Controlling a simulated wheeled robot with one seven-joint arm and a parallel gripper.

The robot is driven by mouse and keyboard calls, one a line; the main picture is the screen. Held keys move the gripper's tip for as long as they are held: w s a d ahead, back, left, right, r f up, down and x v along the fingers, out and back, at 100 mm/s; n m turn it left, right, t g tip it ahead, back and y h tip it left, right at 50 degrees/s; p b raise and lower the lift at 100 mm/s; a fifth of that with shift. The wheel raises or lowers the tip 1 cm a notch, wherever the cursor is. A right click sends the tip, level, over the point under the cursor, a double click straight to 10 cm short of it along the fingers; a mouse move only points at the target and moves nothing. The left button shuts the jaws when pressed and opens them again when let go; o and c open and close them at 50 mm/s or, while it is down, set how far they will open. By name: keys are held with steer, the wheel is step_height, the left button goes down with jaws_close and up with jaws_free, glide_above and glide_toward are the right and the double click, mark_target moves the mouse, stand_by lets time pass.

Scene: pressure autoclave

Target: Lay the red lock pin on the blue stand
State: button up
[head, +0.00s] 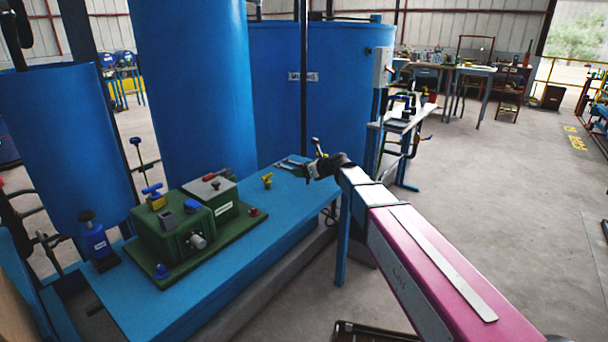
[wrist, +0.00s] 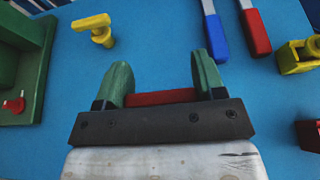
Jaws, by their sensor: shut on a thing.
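The red lock pin (wrist: 160,97) is held crosswise between the two green fingers of my gripper (wrist: 163,82) in the wrist view. Its ends are hidden by the fingers. In the head view my gripper (head: 318,167) is over the far right end of the blue stand (head: 205,288), and the pin cannot be made out there. The blue stand's bare top (wrist: 150,45) lies below the gripper in the wrist view. I cannot tell how high the pin is above it.
A green machine (head: 180,237) sits on the stand, with a blue bottle (head: 95,240) to its left. A yellow T-shaped piece (wrist: 95,28) stands nearby. Blue-handled (wrist: 214,38) and red-handled (wrist: 255,32) tools and a yellow block (wrist: 297,55) lie around the gripper.

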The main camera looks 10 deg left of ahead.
steer(key=shift+f, duration=0.8)
steer(key=o, duration=0.9)
steer(key=shift+f, duration=0.1)
steer(key=shift+o, duration=0.2)
steer(key=v, duration=1.2)
steer(key=s+d+f+n+g+h, duration=0.1)
steer(key=s+d+f+n+h, duration=0.3)
steer(key=d, duration=0.8)
steer(key=s+d+f+n+g+h, duration=0.2)
steer(key=s+d+f+n+h, duration=0.2)
steer(key=s+d+f+n, duration=0.5)
steer(key=s+d+f+n+g+h, duration=0.2)
steer(key=s+d+f+n+h, duration=0.2)
steer(key=d, duration=1)
steer(key=s+f+n, duration=0.3)
steer(key=f+n, duration=0.2)
steer(key=f, duration=0.1)
steer(key=shift+d+f, duration=0.3)
steer(key=shift+f, duration=0.05)
